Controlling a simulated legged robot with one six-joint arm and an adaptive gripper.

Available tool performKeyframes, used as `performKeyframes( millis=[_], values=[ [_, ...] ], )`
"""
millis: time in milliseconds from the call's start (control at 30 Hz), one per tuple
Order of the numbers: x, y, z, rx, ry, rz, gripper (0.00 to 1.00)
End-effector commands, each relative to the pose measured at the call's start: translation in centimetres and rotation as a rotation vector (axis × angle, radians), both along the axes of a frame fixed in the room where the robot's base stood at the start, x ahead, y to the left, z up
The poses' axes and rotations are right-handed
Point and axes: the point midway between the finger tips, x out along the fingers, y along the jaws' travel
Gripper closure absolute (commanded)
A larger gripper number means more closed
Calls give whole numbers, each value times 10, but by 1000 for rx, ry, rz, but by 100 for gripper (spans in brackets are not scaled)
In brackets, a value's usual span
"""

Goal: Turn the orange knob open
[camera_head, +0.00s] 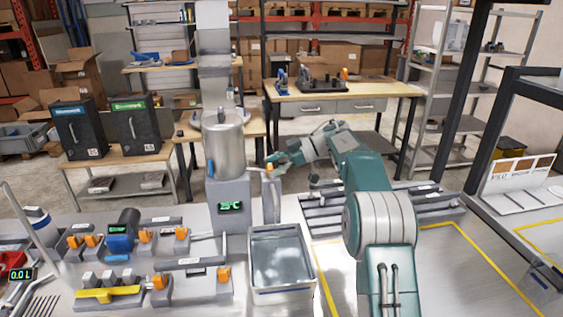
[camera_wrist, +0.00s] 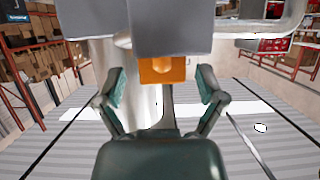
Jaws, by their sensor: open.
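An orange knob (camera_head: 270,168) shows as a small patch on the post beside the metal tank (camera_head: 223,148), partly hidden by my gripper. In the wrist view the orange knob (camera_wrist: 162,70) sits under a grey block, centred between my fingers. My gripper (camera_head: 274,160) is at the knob, coming from the right. In the wrist view my gripper (camera_wrist: 162,88) is open, with one green-padded finger on each side of the knob and a visible gap to it. The knob's upper part is hidden by the grey block.
A temperature display (camera_head: 231,207) is on the tank's stand. An open metal tray (camera_head: 281,262) stands in front. Several other orange knobs and a yellow handle (camera_head: 108,294) are on fittings at the left. Grey rails (camera_head: 425,205) lie to the right.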

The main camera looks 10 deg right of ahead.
Motion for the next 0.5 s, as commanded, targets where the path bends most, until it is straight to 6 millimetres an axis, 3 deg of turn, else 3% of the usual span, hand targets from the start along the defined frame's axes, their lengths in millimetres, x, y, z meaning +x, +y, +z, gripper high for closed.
performKeyframes(
  millis=[300,500],
  values=[
    [2,-56,20,-1,0,-3,11],
    [3,-81,31,-2,-1,-2,11]
  ],
)
